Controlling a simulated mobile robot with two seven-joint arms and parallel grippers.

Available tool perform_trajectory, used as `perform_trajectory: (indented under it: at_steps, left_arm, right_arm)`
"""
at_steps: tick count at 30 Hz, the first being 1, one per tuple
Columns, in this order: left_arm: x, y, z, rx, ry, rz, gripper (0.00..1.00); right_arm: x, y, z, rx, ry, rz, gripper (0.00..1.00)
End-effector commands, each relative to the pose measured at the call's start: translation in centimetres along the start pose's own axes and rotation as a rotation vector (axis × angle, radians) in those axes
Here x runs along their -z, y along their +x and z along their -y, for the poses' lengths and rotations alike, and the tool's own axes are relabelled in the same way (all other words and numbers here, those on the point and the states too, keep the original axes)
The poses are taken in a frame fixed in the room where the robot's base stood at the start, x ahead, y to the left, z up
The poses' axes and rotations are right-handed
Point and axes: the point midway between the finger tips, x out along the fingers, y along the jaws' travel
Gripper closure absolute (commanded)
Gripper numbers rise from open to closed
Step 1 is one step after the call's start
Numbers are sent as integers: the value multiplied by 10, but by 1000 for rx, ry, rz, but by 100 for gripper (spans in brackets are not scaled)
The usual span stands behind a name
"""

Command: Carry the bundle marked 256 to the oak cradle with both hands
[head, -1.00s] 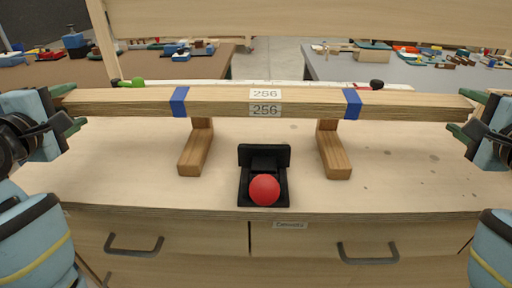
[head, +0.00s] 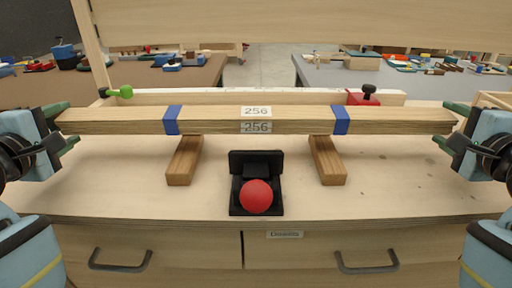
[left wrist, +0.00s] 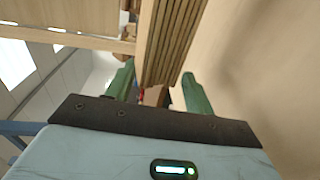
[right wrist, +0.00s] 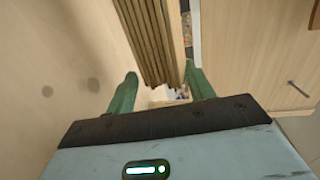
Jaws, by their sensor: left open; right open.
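The bundle marked 256 (head: 215,121) is a long stack of pale wood strips with two blue bands and white 256 labels. It lies level across the two blocks of the oak cradle (head: 186,163), whose right block (head: 327,163) also shows; it seems to rest on them, though the contact is partly hidden. My left gripper (head: 72,122) is open around the bundle's left end, with green fingers above and below it. My right gripper (head: 442,122) is open around the right end likewise. The bundle shows between the open fingers in the left wrist view (left wrist: 172,42) and right wrist view (right wrist: 150,40).
A red ball-shaped button (head: 256,197) on a black stand is in front of the bundle's middle. A green-knobbed piece (head: 121,92) and a red block with a black knob (head: 364,96) are behind. The bench front has drawers (head: 130,258). Bare bench top lies on both sides.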

Motion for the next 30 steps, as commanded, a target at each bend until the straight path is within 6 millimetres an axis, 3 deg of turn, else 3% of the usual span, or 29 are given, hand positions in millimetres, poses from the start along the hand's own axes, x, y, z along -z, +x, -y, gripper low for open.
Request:
perform_trajectory:
  at_steps: [1,18,30]
  left_arm:
    - [-12,1,-1,-3,7,32,45]
    - [-12,4,21,-2,6,31,45]
    - [-12,5,26,-3,6,32,45]
  right_arm:
    - [-12,1,0,3,-6,31,45]
    - [-12,4,-22,2,-7,31,45]
    - [-12,4,-26,3,-6,31,45]
